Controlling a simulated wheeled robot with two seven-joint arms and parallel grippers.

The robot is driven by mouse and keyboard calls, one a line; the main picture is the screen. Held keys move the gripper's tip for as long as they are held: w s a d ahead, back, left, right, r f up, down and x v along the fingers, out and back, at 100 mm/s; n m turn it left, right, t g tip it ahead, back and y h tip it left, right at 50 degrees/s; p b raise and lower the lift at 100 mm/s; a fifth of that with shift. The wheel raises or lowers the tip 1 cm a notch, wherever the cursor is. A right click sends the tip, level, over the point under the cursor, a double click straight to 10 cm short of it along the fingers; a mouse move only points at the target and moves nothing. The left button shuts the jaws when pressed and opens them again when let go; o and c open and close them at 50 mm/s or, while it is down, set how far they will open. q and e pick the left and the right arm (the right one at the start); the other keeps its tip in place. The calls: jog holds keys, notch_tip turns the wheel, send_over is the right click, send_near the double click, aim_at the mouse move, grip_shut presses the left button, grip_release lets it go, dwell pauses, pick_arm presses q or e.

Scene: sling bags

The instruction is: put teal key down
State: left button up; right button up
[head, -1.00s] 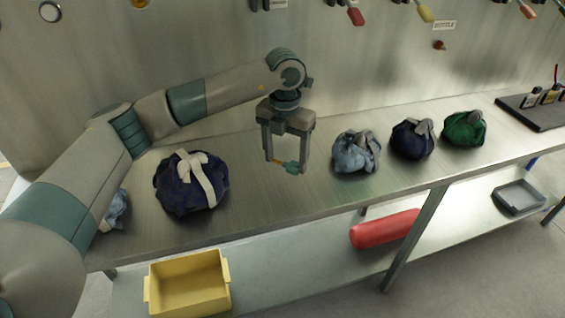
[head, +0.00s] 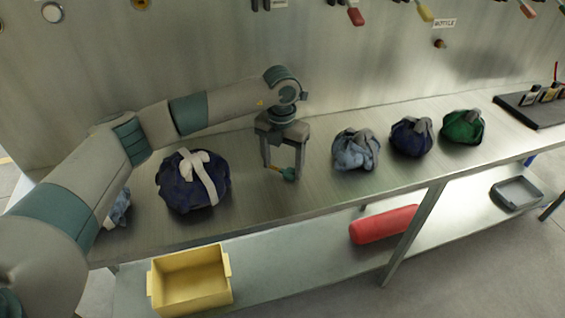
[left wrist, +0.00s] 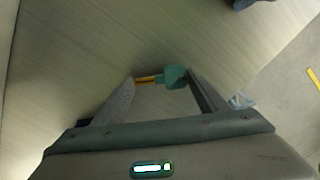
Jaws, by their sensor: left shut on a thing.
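The teal key (head: 289,174) has a teal head and a yellow-orange shaft. My left gripper (head: 282,170) points down over the metal bench and is shut on the key, which lies crosswise between its two fingertips. In the left wrist view the key (left wrist: 174,77) spans the fingers, with its teal head at the right finger and its shaft at the left one. The key is close to the bench top (head: 262,202); I cannot tell whether it touches. My right gripper is not in view.
A large navy bag with a white tie (head: 190,184) stands left of the gripper. A light blue bag (head: 352,151), a navy bag (head: 411,139) and a green bag (head: 461,127) stand to the right. A yellow bin (head: 190,281) and a red cylinder (head: 383,225) are below.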

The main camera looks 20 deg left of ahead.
pick_arm(q)
jog(key=shift+f, duration=0.5)
jog(key=o, duration=1)
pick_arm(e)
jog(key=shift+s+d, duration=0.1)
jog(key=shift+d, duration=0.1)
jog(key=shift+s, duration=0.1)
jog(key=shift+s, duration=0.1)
